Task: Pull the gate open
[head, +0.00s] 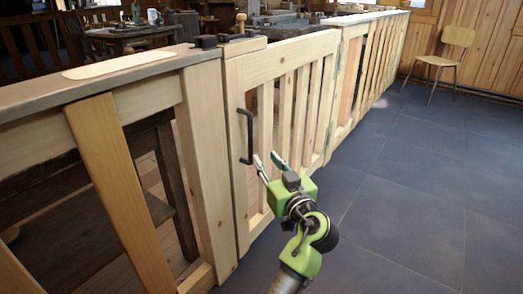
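The gate (275,62) is a light wooden frame with upright slats, standing in line with the fence and looking closed. A black bar handle (250,136) is fixed upright on its left stile. Dark hinges (338,83) show on its right side.
A wooden fence (203,150) with a dark top rail runs to the left, and more fence (378,55) runs to the back right. A black latch (222,40) sits on top by the gate. The tiled floor (420,185) is clear up to a chair (447,55).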

